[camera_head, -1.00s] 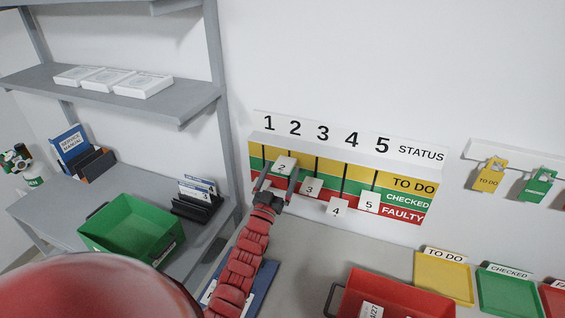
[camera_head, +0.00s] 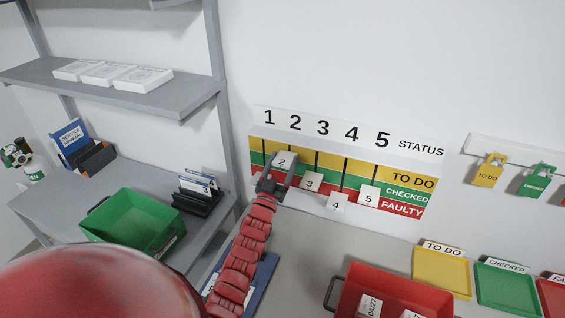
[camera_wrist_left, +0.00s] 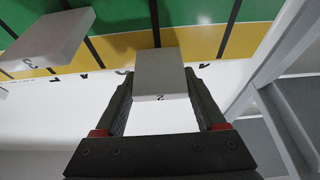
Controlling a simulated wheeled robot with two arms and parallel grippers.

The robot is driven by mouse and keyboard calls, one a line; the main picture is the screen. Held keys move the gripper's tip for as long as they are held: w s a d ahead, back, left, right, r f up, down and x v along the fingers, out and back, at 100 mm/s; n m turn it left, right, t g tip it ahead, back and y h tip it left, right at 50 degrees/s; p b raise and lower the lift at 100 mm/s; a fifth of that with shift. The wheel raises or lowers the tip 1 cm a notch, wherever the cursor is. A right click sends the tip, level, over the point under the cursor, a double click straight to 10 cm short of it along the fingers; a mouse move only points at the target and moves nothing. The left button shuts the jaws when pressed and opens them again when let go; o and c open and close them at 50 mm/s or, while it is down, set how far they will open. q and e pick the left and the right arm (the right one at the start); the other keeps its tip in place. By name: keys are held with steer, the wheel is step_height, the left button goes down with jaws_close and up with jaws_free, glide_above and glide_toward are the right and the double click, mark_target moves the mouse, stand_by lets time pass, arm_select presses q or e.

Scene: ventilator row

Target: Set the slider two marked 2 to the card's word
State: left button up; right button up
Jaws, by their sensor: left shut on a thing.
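The status board (camera_head: 384,178) on the wall has yellow TO DO, green CHECKED and red FAULTY bands under the numbers 1 to 5. The white slider 2 (camera_head: 284,159) stands out from the board below number 2, around the yellow and green bands; its exact row I cannot tell. My left gripper (camera_head: 276,180) is shut on it, a finger on each side. In the left wrist view, slider 2 (camera_wrist_left: 161,78) sits between the dark fingers (camera_wrist_left: 161,95), in front of yellow. Slider 3 (camera_head: 311,182) stands beside it. I cannot make out the card's word.
Sliders 4 (camera_head: 336,202) and 5 (camera_head: 368,196) stand further right. A red bin (camera_head: 345,305), a yellow tray (camera_head: 440,270) and a green tray (camera_head: 508,290) lie on the bench. A shelf post (camera_head: 222,110) stands left of the board.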

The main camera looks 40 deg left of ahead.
arm_select(q)
jaws_close()
step_height(320, 180, down, 13)
steer(key=b, duration=1)
steer(key=shift+r, duration=0.2)
steer(key=o, duration=1)
jaws_free()
steer(key=shift+f, duration=0.1)
steer(key=shift+c, duration=0.2)
steer(key=o, duration=0.4)
steer(key=shift+s, duration=0.1)
